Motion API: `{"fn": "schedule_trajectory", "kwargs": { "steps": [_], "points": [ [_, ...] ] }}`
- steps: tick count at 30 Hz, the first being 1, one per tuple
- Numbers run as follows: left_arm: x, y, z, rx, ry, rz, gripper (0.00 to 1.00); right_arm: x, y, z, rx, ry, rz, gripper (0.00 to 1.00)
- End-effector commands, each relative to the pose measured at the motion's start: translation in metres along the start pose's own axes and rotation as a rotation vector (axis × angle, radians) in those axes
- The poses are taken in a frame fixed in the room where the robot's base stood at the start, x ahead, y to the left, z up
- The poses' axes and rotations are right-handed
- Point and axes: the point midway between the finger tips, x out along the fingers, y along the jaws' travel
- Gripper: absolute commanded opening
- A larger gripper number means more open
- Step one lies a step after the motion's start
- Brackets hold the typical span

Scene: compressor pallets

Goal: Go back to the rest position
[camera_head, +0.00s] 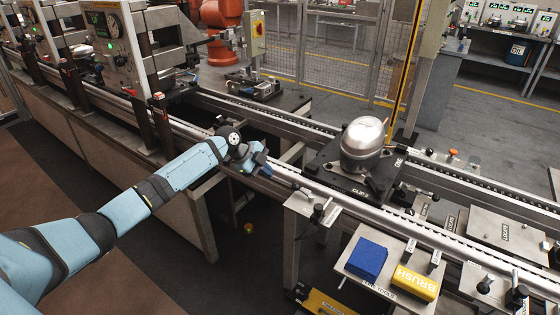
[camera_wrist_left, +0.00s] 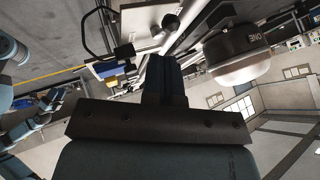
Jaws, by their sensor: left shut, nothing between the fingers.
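My left arm comes in from the left in the head view, and its gripper (camera_head: 283,180) is stretched out over the near rail of the conveyor. The gripper is shut and empty. It also shows in the left wrist view (camera_wrist_left: 164,62), with its fingers together. A silver compressor (camera_head: 363,147) sits upright on a black pallet (camera_head: 330,176) to the right of the gripper, apart from it. The compressor also shows at the upper right of the left wrist view (camera_wrist_left: 238,58). My right gripper is in neither view.
A small shelf (camera_head: 349,268) at the front right holds a blue block (camera_head: 367,259) and a yellow brush box (camera_head: 414,283). The conveyor rail (camera_head: 440,234) runs diagonally across. Test stations (camera_head: 108,40) stand at the upper left. The dark floor (camera_head: 150,270) near my arm is clear.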

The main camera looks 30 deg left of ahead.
Motion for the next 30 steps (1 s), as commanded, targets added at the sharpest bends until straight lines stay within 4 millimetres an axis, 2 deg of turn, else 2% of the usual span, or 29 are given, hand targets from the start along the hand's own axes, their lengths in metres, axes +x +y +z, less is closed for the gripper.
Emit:
{"fn": "schedule_trajectory", "kwargs": {
  "steps": [7,11,14,15,18,20,23,25,30],
  "points": [
    [0.004,0.004,-0.002,-0.01,-0.002,0.001,0.0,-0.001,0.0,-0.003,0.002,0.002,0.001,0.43],
    [0.029,0.035,-0.015,-0.083,-0.02,-0.007,0.0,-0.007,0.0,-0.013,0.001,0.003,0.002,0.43],
    [0.059,0.081,-0.034,-0.194,-0.042,-0.034,0.0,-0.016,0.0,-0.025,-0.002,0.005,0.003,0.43],
    [0.07,0.102,-0.044,-0.247,-0.049,-0.052,0.0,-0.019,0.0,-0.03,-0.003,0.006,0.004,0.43],
    [0.088,0.154,-0.07,-0.386,-0.058,-0.111,0.0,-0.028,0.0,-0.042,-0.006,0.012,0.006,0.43],
    [0.093,0.183,-0.088,-0.471,-0.053,-0.153,0.0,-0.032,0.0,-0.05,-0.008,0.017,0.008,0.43],
    [0.093,0.231,-0.118,-0.616,-0.037,-0.225,0.0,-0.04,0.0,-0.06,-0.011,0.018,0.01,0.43],
    [0.085,0.261,-0.139,-0.718,-0.02,-0.281,0.0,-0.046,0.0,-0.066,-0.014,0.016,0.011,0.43],
    [0.051,0.321,-0.186,-0.951,0.036,-0.416,0.0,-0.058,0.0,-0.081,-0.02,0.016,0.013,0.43]
  ]
}}
